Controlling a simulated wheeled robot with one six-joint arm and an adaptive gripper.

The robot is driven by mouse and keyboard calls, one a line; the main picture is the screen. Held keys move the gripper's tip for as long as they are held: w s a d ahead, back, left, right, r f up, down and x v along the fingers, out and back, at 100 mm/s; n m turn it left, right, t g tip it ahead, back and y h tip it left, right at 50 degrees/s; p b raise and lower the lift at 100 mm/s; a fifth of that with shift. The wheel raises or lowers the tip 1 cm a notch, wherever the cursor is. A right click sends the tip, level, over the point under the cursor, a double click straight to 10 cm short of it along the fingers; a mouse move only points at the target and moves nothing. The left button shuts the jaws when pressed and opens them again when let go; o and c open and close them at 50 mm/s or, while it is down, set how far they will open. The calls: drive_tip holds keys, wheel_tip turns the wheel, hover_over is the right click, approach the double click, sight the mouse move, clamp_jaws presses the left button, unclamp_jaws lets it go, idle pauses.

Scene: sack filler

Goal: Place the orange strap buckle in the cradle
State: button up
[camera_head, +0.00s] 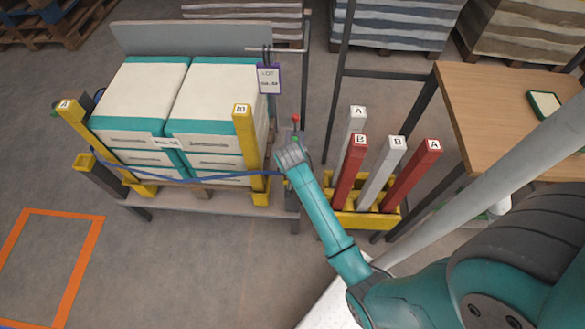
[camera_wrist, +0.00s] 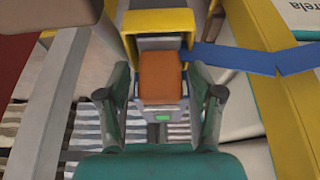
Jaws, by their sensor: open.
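The orange strap buckle (camera_wrist: 161,80) sits within the yellow cradle (camera_wrist: 130,28) in the wrist view, with its blue strap (camera_wrist: 235,60) leading off to the right. My gripper (camera_wrist: 160,98) is open, with one finger on each side of the buckle and a visible gap to it on both sides. In the head view my gripper (camera_head: 291,152) is at the right end of the pallet stand, where the blue strap (camera_head: 215,181) ends. My arm hides the buckle and this cradle there.
White and teal sacks (camera_head: 140,90) are stacked between yellow posts (camera_head: 246,140). A yellow rack (camera_head: 350,216) of red and grey posts stands right of my arm. A wooden table (camera_head: 490,120) is at the right. An orange floor outline (camera_head: 62,213) lies at lower left.

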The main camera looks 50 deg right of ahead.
drive_tip(key=shift+r, duration=0.1)
drive_tip(key=v, duration=1.2)
drive_tip(key=s+a+f+n+t+y, duration=0.1)
drive_tip(key=s+a+f+n+t, duration=0.15)
drive_tip(key=s+a, duration=0.4)
drive_tip(key=s+a+f+n+t, duration=0.1)
drive_tip(key=s+a+n+t, duration=0.3)
drive_tip(key=s+a, duration=0.3)
drive_tip(key=s+a+r+n+t+y, duration=0.2)
drive_tip(key=s+a+r+n+t, duration=0.2)
drive_tip(key=s+r, duration=1.2)
drive_tip(key=shift+a+r+t+y, duration=0.15)
drive_tip(key=shift+r+t+y, duration=0.2)
drive_tip(key=shift+t, duration=0.5)
